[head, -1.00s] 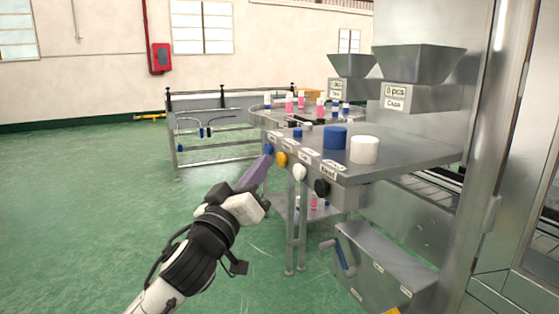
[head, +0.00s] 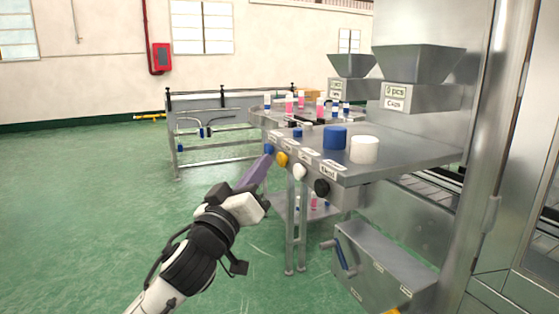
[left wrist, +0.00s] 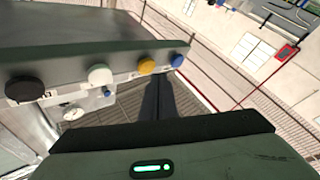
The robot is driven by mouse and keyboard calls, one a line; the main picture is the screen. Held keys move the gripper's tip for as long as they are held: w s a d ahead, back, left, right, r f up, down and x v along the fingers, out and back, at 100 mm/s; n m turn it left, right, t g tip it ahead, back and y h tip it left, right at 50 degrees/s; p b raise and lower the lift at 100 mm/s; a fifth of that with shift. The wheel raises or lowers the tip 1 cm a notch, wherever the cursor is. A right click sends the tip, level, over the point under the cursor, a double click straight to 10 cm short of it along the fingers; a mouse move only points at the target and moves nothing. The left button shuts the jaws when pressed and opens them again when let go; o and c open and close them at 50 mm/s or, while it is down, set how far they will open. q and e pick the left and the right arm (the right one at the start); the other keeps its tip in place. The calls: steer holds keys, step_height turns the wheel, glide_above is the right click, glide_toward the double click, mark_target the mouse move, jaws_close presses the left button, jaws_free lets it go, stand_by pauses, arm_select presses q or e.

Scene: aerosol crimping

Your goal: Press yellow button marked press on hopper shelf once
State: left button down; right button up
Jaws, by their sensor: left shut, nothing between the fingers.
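The yellow button (head: 282,159) is a round knob on the front edge of the steel shelf (head: 410,157). It sits between a blue button (head: 268,149) and a white button (head: 299,172), with a black button (head: 322,187) nearer. My left gripper (head: 266,160) is shut and empty, its purple fingers pointing up at the shelf edge by the blue and yellow buttons. In the left wrist view the fingertips (left wrist: 158,80) lie just below the yellow button (left wrist: 146,66) and the blue button (left wrist: 177,60). I cannot tell whether they touch. My right gripper is not in view.
A blue cap (head: 335,138) and a white cap (head: 364,150) stand on the shelf. Steel hoppers (head: 422,65) are behind. Shelf legs and a steel box with a crank (head: 385,270) are below. Green floor to the left is clear.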

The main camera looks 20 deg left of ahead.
arm_select(q)
steer(key=shift+w+d, duration=0.3)
steer(key=shift+w+d, duration=0.35)
steer(key=shift+w, duration=0.05)
stand_by(1.1)
steer(key=shift+s, duration=0.1)
steer(key=shift+s+a, duration=0.6)
steer(key=shift+a, duration=0.05)
stand_by(0.3)
steer(key=shift+s+a+p, duration=0.45)
steer(key=shift+s+a, duration=1.3)
